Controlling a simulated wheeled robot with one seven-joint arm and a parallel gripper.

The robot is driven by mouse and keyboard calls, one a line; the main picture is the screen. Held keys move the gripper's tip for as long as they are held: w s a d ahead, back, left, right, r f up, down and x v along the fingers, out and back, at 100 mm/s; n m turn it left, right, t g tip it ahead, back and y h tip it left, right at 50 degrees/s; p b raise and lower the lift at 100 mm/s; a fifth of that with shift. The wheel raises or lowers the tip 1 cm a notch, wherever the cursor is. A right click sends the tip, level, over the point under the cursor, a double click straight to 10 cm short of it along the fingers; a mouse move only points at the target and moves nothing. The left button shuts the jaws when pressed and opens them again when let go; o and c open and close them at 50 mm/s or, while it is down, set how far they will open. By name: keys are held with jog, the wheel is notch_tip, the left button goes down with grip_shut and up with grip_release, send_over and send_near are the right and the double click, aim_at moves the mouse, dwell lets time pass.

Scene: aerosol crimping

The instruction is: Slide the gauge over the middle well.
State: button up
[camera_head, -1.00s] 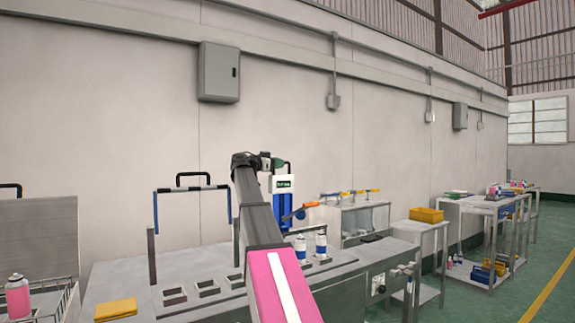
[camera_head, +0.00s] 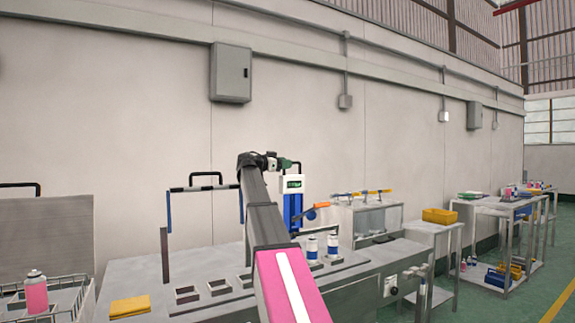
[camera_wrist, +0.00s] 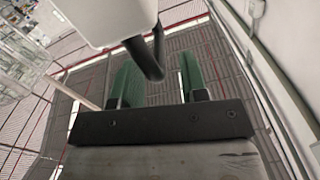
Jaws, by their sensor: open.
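The gauge (camera_head: 293,184) is a white box with a dark green display, on a blue upright at the back of the bench, with an orange-tipped lever at its right. A dark handle stands at its top. My gripper (camera_head: 285,163) is at that handle. In the wrist view my open green fingers (camera_wrist: 158,82) stand either side of the end of the black handle (camera_wrist: 148,58), with a gap around it. The gauge's white body (camera_wrist: 105,18) fills the upper part. Square wells (camera_head: 219,287) lie in a row in the bench top; my arm hides part of the row.
Two blue-and-white cans (camera_head: 322,246) stand in the bench right of my arm. A dark-and-blue frame (camera_head: 203,188) rises at left. A yellow cloth (camera_head: 130,306) lies on the bench and a pink can (camera_head: 36,292) stands in a wire rack. A wall is behind.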

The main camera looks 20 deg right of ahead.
jog(key=a, duration=0.5)
jog(key=shift+s+a, duration=0.3)
jog(key=shift+s, duration=0.05)
jog(key=shift+s, duration=0.1)
